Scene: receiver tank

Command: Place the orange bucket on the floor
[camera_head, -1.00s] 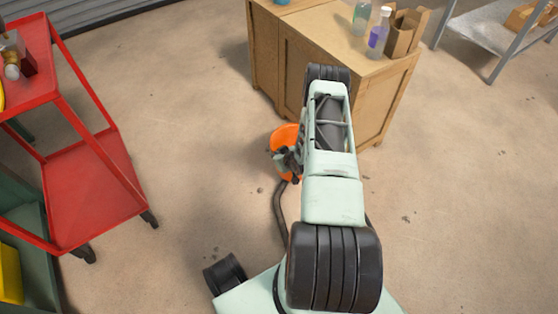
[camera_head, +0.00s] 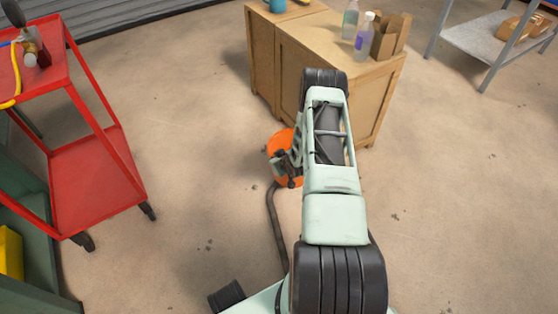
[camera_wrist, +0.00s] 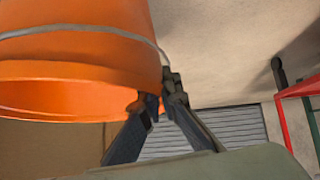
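The orange bucket (camera_head: 278,143) shows left of my arm in the head view, in front of the wooden cabinet and partly hidden by my gripper (camera_head: 287,172). In the wrist view the bucket (camera_wrist: 80,75) fills the upper left, with its open mouth and a grey wire handle across its side. My gripper (camera_wrist: 157,98) has its dark fingers at the bucket's rim, one on either side, and looks shut on it. The floor (camera_head: 190,190) shows below the bucket. I cannot tell whether the bucket touches it.
A wooden cabinet (camera_head: 265,70) with bottles and a cardboard box stands close behind the bucket. A red cart (camera_head: 95,175) stands at the left and a grey metal shelf (camera_head: 485,45) at the upper right. The floor between the cart and the bucket is clear.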

